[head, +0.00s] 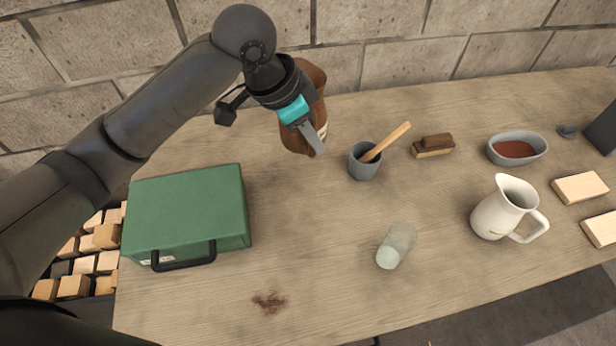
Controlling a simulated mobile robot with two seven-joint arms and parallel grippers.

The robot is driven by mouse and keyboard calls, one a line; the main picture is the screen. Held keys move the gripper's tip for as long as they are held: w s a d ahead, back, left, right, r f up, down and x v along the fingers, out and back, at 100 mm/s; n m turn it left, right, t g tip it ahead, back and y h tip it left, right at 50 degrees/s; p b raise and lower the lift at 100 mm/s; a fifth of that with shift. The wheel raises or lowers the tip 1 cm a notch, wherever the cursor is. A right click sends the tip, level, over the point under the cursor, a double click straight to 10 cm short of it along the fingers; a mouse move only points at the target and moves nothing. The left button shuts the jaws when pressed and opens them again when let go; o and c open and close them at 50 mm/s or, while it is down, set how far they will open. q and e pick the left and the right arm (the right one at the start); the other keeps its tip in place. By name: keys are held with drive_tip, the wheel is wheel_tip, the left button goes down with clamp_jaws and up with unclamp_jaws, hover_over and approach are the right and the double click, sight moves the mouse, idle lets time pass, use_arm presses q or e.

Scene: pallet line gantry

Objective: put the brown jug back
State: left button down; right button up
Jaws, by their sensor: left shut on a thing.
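The brown jug (291,141) is at the back of the wooden table, left of the grey cup. My left gripper (312,134) is in front of it and shut on it, with the arm coming in from the left. The gripper and wrist hide much of the jug, including most of its middle. I cannot tell whether its base touches the table or is slightly above it. My right gripper is out of view.
A green case (185,212) lies at left. A grey cup (363,163) with a wooden-handled tool stands right of the jug. A brush (433,147), reddish-filled bowl (517,149), white pitcher (503,210) and glass (396,246) occupy the right. The table's front middle is mostly clear.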

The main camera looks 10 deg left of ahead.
use_arm(q)
drive_tip(key=shift+f+b, duration=0.95)
drive_tip(key=shift+f, duration=8.9)
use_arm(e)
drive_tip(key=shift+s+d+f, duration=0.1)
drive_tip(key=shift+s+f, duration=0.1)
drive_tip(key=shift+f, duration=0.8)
use_arm(q)
drive_tip(key=c, duration=1.3)
unclamp_jaws()
drive_tip(key=shift+s+f, duration=0.1)
drive_tip(key=shift+f, duration=0.15)
drive_tip(key=o, duration=0.5)
drive_tip(key=shift+r, duration=0.1)
drive_tip(key=p+v, duration=0.1)
drive_tip(key=v, duration=1.1)
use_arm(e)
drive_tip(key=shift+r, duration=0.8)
